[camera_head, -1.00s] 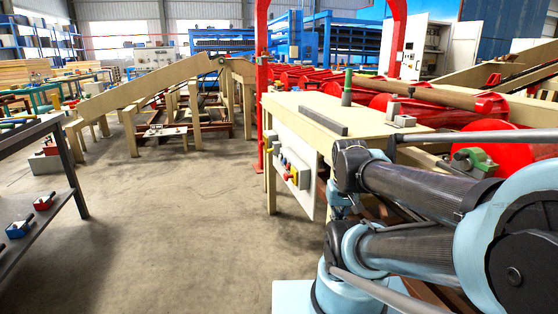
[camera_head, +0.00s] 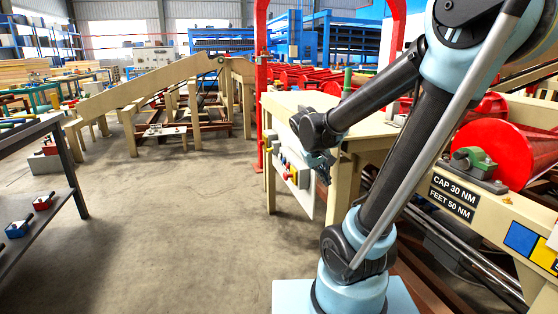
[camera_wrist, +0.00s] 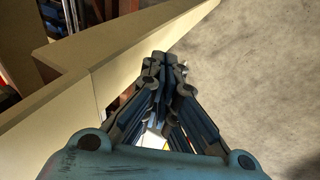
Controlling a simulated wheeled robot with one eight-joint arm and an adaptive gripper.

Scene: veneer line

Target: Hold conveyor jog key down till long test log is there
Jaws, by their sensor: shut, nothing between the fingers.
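A pale control box with several coloured buttons (camera_head: 287,170) is on the side of the beige bench (camera_head: 275,104) in the head view. I cannot tell which button is the jog key. My gripper (camera_head: 326,174) is beside the box, to its right in the picture, and I see no clear contact with a button. In the wrist view my gripper (camera_wrist: 163,62) has its fingers together and empty, beside a beige bench edge (camera_wrist: 125,68). No log shows clearly now, as my arm covers much of the roller line.
Red rollers (camera_head: 505,142) stand behind and right of my arm. A red upright (camera_head: 261,85) rises at the bench's far corner. A dark shelf (camera_head: 45,185) with small red and blue items is at left. The concrete floor (camera_head: 180,220) between is clear.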

